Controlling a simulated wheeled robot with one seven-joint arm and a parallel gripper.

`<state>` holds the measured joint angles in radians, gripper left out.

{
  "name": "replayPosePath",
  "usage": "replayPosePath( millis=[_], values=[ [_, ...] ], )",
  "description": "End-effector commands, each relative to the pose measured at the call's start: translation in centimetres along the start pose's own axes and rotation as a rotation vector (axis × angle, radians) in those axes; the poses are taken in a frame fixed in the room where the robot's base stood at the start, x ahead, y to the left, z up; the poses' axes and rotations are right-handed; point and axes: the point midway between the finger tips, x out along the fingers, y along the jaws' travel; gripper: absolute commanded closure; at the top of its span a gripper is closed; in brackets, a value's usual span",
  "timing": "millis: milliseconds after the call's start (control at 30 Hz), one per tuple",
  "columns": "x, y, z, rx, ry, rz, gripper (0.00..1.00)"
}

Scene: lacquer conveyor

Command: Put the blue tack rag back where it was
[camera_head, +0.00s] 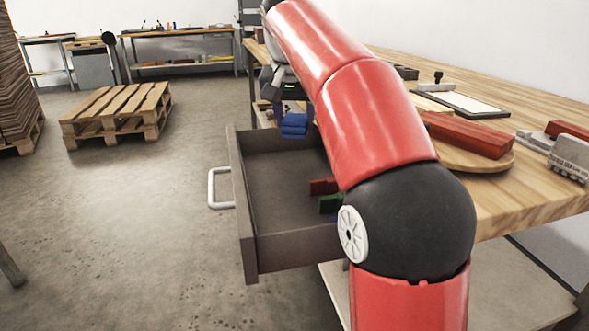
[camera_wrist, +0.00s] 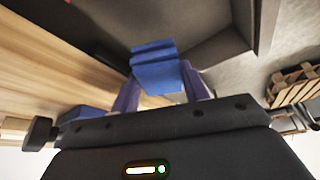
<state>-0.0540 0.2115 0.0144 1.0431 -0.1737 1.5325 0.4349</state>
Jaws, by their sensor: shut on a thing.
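The blue tack rag (camera_head: 293,125) is a small folded blue block. My gripper (camera_head: 284,104) is shut on it and holds it above the far end of an open drawer (camera_head: 243,215). In the wrist view the rag (camera_wrist: 157,70) sits between the fingers of my gripper (camera_wrist: 160,92). The drawer has a grey interior and a pale handle. A red block (camera_head: 323,186) and a green block (camera_head: 329,204) lie inside it, partly hidden by my arm. The drawer also shows in the wrist view (camera_wrist: 220,48).
The wooden workbench (camera_head: 545,105) carries a red block (camera_head: 467,134) on a round board, a framed panel (camera_head: 463,104) and a grey metal tool (camera_head: 570,155). A pallet (camera_head: 117,112) stands on the floor at the left.

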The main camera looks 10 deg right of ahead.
Motion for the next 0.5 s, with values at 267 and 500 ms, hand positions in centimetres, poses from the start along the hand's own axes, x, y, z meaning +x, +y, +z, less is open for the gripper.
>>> replayPosePath(
  millis=[267,500],
  values=[
    [3.9,0.0,1.6,0.001,0.0,0.0,0.73],
    [6.3,0.0,2.6,0.0,-0.001,0.001,0.73]
  ],
)
